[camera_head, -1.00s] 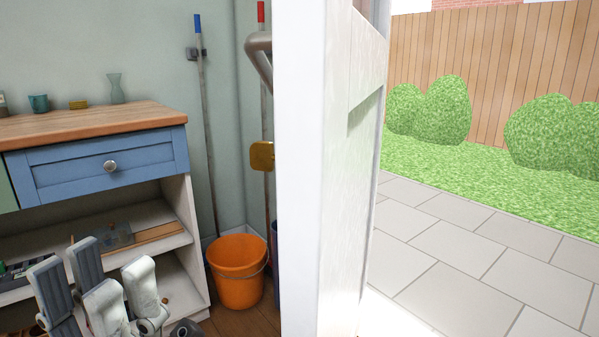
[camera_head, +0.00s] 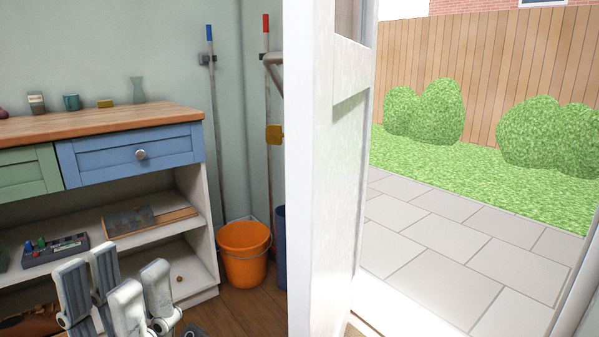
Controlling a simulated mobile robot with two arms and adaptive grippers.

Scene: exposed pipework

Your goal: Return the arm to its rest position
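My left gripper (camera_head: 114,275) is at the lower left, in front of the shelf unit. Its grey and white fingers point up, with a gap between them, and it looks open and empty. Its wrist and most of the arm are cut off by the bottom edge. My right gripper is not in view.
The cabinet (camera_head: 130,153) has shelves holding a tool tray (camera_head: 55,250). Paving (camera_head: 430,240) lies outside.

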